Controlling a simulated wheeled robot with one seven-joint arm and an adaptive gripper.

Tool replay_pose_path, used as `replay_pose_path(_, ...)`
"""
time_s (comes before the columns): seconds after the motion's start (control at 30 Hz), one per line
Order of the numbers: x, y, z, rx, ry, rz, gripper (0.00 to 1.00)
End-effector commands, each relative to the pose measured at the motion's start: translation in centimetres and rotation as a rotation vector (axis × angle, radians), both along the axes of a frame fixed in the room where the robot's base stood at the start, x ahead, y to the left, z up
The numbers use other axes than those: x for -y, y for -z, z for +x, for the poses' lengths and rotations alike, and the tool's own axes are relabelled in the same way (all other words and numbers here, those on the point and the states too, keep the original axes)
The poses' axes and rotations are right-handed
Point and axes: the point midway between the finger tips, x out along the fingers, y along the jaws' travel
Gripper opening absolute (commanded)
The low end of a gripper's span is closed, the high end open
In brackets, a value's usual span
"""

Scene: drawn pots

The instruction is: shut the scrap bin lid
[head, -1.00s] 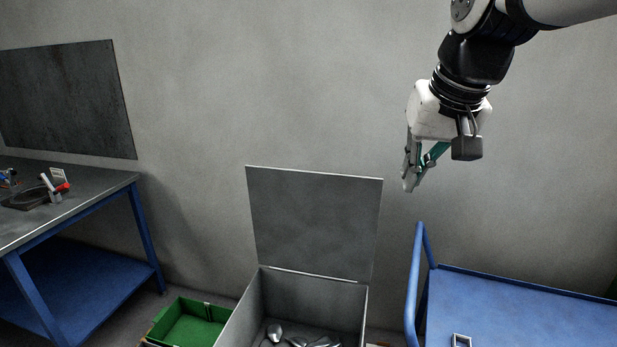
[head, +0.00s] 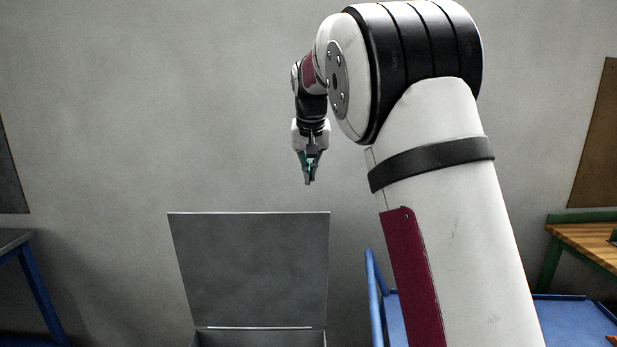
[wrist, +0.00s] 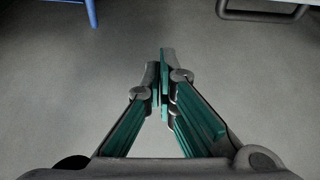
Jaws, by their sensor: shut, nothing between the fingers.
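The scrap bin lid (head: 250,270) is a flat grey panel standing upright, hinged at the back of the grey scrap bin (head: 262,339). Only the bin's top back part shows at the bottom edge of the head view, so its contents are out of sight there. My gripper (head: 309,182) is above the lid's top edge, toward its right end, apart from it in the picture. Its fingers point down and are shut and empty. In the wrist view my gripper (wrist: 163,85) has its fingertips together over bare grey floor; neither bin nor lid shows there.
A blue cart (head: 372,290) stands right of the bin, partly behind my arm. A blue-legged bench (head: 40,290) is at the left edge, and a wood-topped bench (head: 590,238) at the right. A blue leg (wrist: 91,12) shows in the wrist view.

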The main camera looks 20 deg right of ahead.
Motion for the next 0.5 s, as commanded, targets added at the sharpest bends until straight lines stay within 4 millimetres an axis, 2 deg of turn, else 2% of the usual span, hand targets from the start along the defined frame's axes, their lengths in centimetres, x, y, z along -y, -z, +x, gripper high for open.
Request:
replay_pose_path(0.4,1.3,7.5,2.7,-0.004,0.001,0.000,0.00)
replay_pose_path(0.5,0.4,6.9,0.8,-0.001,-0.001,0.001,0.00)
